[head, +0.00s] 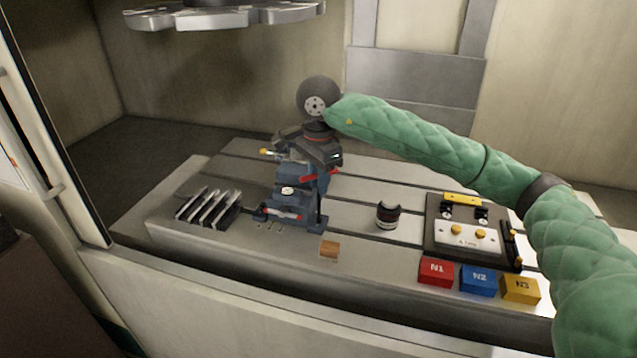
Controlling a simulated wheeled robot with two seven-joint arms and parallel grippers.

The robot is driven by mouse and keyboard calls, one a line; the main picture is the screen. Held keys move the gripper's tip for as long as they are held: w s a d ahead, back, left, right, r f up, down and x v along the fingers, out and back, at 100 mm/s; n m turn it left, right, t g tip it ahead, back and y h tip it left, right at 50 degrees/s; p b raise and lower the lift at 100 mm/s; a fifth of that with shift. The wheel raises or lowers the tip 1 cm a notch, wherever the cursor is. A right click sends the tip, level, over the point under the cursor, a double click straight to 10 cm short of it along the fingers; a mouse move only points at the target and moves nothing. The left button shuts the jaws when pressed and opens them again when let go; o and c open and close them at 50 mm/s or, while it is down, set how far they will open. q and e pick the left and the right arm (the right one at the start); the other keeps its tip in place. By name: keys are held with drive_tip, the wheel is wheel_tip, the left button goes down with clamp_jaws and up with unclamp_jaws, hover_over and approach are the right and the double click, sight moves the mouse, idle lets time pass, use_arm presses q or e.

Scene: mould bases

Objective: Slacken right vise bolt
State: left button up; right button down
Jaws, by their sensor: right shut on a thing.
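The blue vise (290,190) stands on the slotted metal table, left of the picture's middle. A red bar (319,174) shows at its upper right side, and a red-and-silver piece (283,212) lies low at its front. My right gripper (312,163) points down over the top of the vise and is shut at its upper right part. It seems to hold the right vise bolt, but the gripper hides the bolt, so I cannot see the grip itself. My left gripper is not in view.
A rack of grey plates (208,207) stands left of the vise. A small wooden block (329,248), a dark round holder (388,215), a black fixture (468,232) and red, blue and yellow blocks (478,281) are to the right. A grey disc (225,14) hangs above.

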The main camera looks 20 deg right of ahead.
drive_tip(key=shift+f+n+b, duration=0.3)
drive_tip(key=shift+n+b, duration=0.7)
drive_tip(key=shift+b, duration=0.15)
drive_tip(key=shift+r+n, duration=0.2)
drive_tip(key=shift+n, duration=0.2)
drive_tip(key=shift+f+b, duration=0.1)
drive_tip(key=shift+b, duration=0.2)
drive_tip(key=shift+f+b, duration=0.1)
drive_tip(key=shift+b, duration=0.25)
drive_tip(key=shift+n+b, duration=1.5)
drive_tip(key=shift+s+r+n, duration=0.1)
drive_tip(key=shift+r+n, duration=0.1)
drive_tip(key=shift+n, duration=0.1)
